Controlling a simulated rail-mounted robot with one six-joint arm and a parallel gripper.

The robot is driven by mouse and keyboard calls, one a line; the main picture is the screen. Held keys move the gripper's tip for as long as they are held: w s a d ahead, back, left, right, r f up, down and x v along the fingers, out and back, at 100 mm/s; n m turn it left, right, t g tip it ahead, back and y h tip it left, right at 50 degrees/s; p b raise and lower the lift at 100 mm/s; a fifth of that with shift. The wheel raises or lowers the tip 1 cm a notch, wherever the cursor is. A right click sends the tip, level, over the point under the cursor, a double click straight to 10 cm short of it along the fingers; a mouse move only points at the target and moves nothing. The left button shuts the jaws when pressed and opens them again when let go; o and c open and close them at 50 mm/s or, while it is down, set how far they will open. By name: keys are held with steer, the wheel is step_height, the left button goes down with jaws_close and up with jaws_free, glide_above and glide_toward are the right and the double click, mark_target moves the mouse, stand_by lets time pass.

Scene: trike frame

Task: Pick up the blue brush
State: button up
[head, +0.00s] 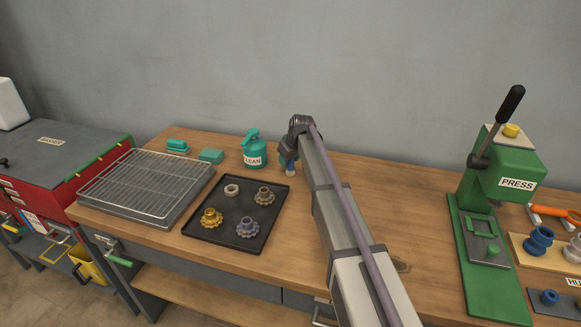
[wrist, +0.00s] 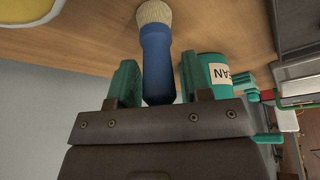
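The blue brush (wrist: 157,65) shows in the wrist view with its blue handle between the two green fingers of my gripper (wrist: 159,85). Its cream bristles point away from the gripper, toward the wooden table. The fingers lie close along both sides of the handle. I cannot tell whether both press on it. In the head view my gripper (head: 289,148) is over the back of the bench, pointing down, with the brush (head: 289,166) beneath it, mostly hidden. Whether the bristles touch the table is not clear.
A black tray (head: 226,246) with several gears and a wire rack (head: 146,185) lie further left. A green press (head: 490,210) stands to the right. The wood between my arm and the press is mostly clear.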

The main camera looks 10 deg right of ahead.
steer(key=c, duration=0.7)
step_height(320, 180, up, 10)
steer(key=p, duration=1)
steer(key=shift+r, duration=0.15)
